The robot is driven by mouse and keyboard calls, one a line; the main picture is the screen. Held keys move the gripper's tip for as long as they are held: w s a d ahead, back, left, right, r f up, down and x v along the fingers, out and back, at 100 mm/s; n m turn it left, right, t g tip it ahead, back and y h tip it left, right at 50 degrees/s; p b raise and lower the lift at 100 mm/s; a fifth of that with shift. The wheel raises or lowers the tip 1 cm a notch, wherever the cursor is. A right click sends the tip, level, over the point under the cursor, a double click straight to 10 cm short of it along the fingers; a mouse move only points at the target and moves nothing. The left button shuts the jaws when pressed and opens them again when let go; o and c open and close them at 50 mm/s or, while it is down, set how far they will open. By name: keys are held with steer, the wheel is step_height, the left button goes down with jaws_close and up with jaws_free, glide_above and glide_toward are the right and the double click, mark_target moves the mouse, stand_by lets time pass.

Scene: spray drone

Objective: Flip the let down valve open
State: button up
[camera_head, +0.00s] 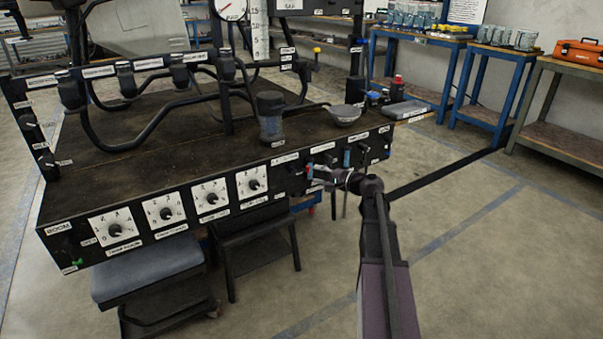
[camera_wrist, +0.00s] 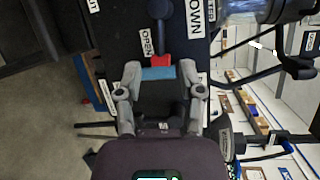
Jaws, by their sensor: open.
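The let down valve (camera_wrist: 161,62) shows in the wrist view as a small handle with a red part and a blue part. In the head view my gripper (camera_head: 318,178) is at the front panel of the black bench, right of the dials, beside a small blue and red handle (camera_head: 310,167).
The black bench (camera_head: 150,130) carries pipes, a cup-like filter (camera_head: 271,117) and a grey bowl (camera_head: 344,114). Several dials line its front. Another blue handle (camera_head: 347,158) is close to the right of my gripper. A padded stool (camera_head: 148,268) stands below. The floor at right is clear.

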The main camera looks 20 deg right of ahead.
mark_target(302, 171)
steer(key=shift+b+x, duration=0.4)
steer(key=shift+x, duration=3.15)
jaws_close()
